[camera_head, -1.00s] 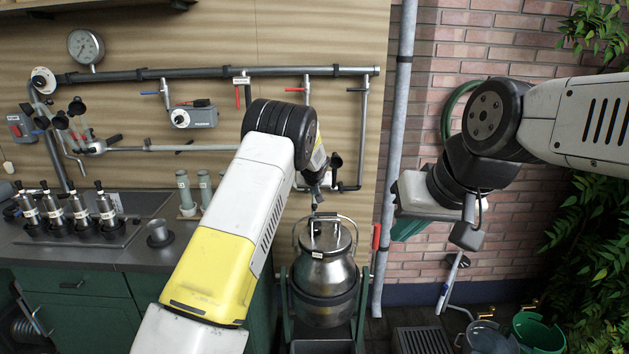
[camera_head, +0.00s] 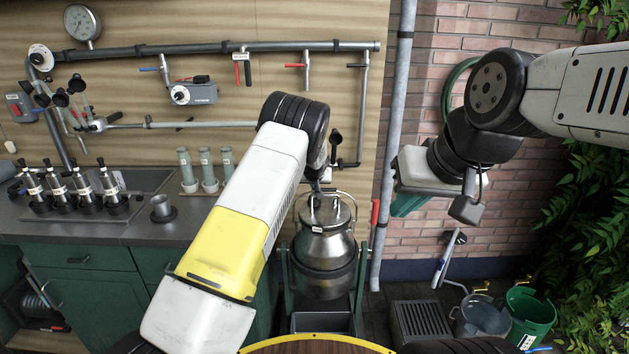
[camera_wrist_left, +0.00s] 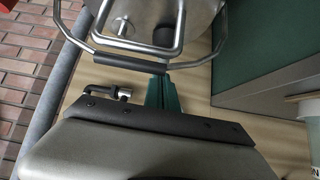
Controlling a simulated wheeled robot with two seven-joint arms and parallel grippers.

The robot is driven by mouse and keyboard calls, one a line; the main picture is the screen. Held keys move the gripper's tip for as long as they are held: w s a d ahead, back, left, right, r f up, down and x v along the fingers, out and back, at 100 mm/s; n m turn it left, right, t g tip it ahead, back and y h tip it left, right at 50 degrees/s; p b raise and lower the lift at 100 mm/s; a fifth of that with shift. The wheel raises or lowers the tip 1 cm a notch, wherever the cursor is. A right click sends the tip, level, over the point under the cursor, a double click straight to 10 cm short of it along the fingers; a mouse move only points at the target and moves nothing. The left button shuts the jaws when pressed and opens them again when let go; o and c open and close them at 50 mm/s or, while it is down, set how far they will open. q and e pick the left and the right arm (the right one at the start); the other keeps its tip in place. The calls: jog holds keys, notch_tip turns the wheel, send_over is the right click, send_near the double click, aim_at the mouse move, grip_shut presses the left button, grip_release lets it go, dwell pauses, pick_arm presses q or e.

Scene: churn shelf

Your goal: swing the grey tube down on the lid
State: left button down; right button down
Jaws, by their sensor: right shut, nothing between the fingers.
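The metal churn (camera_head: 325,262) stands upright in a green frame. Its silver lid (camera_head: 326,213) carries a looped wire handle, seen closer in the left wrist view (camera_wrist_left: 140,18). A bail with a dark grey tube grip (camera_wrist_left: 125,63) crosses beside the lid in the left wrist view; I take this as the grey tube. My left gripper (camera_head: 316,188) is just above the lid, mostly hidden behind my forearm, and its jaws cannot be made out. My right gripper (camera_head: 468,198) is shut and empty, in front of the brick wall, away from the churn.
A grey vertical pipe (camera_head: 388,190) and a red handle (camera_head: 375,212) stand right of the churn. The counter (camera_head: 120,232) with milking clusters is on the left. Green and grey buckets (camera_head: 530,318) sit on the floor at right. Wall pipes (camera_head: 215,48) run behind.

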pick_arm(q)
jog(key=shift+f, duration=0.2)
jog(key=v, duration=0.8)
jog(key=shift+w+r, duration=0.1)
